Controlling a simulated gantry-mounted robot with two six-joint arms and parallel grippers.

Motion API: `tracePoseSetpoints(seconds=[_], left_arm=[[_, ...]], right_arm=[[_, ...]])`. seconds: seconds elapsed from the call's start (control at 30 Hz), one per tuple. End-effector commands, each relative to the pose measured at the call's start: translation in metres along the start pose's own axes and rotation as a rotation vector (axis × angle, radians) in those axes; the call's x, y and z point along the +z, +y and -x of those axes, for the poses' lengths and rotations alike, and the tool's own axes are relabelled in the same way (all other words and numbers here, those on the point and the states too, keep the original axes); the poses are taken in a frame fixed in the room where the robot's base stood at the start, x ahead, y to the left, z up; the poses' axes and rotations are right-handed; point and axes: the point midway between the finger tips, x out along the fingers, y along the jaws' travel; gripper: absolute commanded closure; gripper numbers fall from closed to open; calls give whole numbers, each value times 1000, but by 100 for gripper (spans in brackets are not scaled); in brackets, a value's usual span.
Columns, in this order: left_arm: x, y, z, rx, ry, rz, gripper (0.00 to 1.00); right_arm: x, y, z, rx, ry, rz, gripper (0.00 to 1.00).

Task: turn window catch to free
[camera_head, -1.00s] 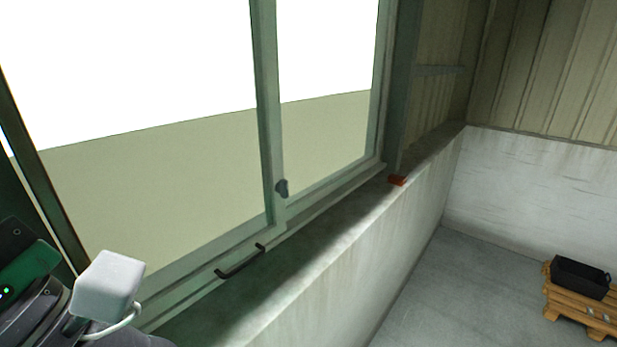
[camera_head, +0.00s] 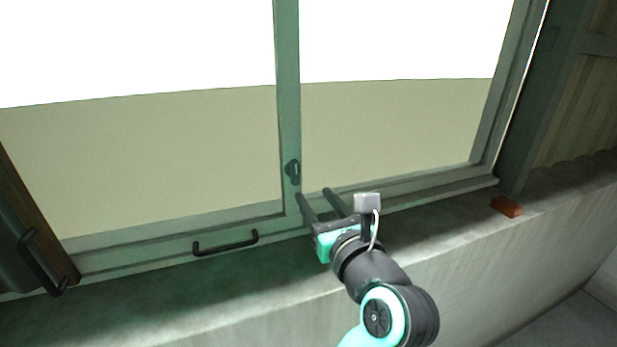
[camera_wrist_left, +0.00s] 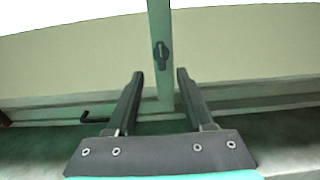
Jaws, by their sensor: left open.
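The window catch (camera_head: 292,170) is a small dark fitting low on the green upright between the two panes. It shows in the left wrist view (camera_wrist_left: 161,55) as a dark plate with an upright knob. My left gripper (camera_head: 313,194) is open and empty, its two dark fingers pointing at the window, just below and right of the catch in the head view. In the left wrist view the fingertips (camera_wrist_left: 160,74) stand either side of the upright, with the catch above and between them, apart from it. My right gripper is not in view.
A dark bar handle (camera_head: 225,243) is on the bottom rail left of my gripper. Another dark handle (camera_head: 41,265) is at the far left. The concrete sill (camera_head: 150,318) runs below the window.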

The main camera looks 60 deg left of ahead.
Motion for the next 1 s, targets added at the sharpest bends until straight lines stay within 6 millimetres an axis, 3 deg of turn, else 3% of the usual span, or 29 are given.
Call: tracePoseSetpoints(seconds=[0.17,0.4,0.6,0.97,1.0], left_arm=[[3,1,-18,5,0,-1,48],[4,2,-71,7,-1,-2,48],[3,1,-106,4,-1,-1,48],[2,1,-116,1,-1,1,48],[2,1,-116,1,-2,1,51]], right_arm=[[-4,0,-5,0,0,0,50],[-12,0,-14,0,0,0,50],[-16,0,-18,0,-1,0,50],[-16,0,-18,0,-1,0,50],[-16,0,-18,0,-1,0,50]])
